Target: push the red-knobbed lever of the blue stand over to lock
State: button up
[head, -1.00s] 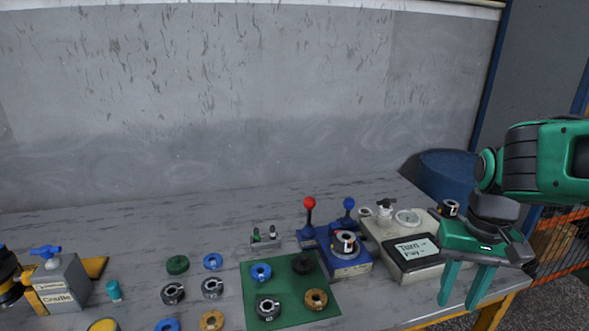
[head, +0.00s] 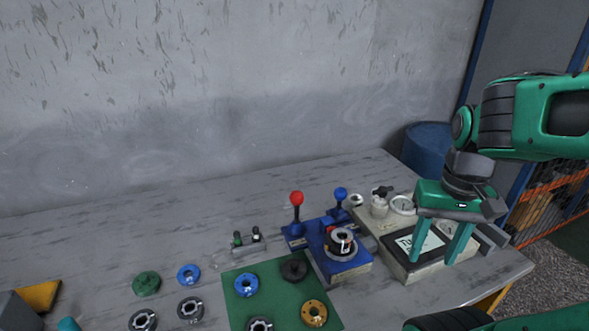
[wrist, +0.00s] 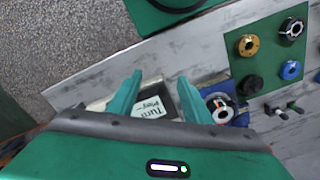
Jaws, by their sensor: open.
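The blue stand (head: 347,268) sits on the table, right of the green mat, with a round black and silver part (head: 340,242) on it. Its red-knobbed lever (head: 296,200) stands upright at the stand's back left. A blue-knobbed lever (head: 340,195) stands at its back right. My gripper (head: 436,256) is open and empty, pointing down over the beige box with the labelled panel, to the right of the stand. In the wrist view my open fingers (wrist: 157,95) frame the label, and the round part (wrist: 220,106) shows just right of them. The red knob cannot be made out in the wrist view.
The beige box (head: 402,262) with a white valve (head: 379,205) adjoins the stand on the right. The green mat (head: 270,290) holds several ring parts; more rings lie left of it. A small metal fixture (head: 249,242) stands behind the mat. The table's back left is clear.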

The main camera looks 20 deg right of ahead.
jog(key=w+a+r+n, duration=0.1)
jog(key=w+r, duration=0.1)
jog(key=w, duration=0.6)
notch_tip(320, 180, up, 3)
jog(key=n, duration=0.5)
send_over(297, 198)
jog(key=w+d, duration=0.1)
jog(key=shift+w+f, duration=0.15)
jog(key=shift+w, duration=0.05)
jog(key=shift+w+a+f, duration=0.2)
jog(key=shift+a, duration=0.1)
jog(key=shift+f, duration=4.3)
jog(key=c, duration=0.7)
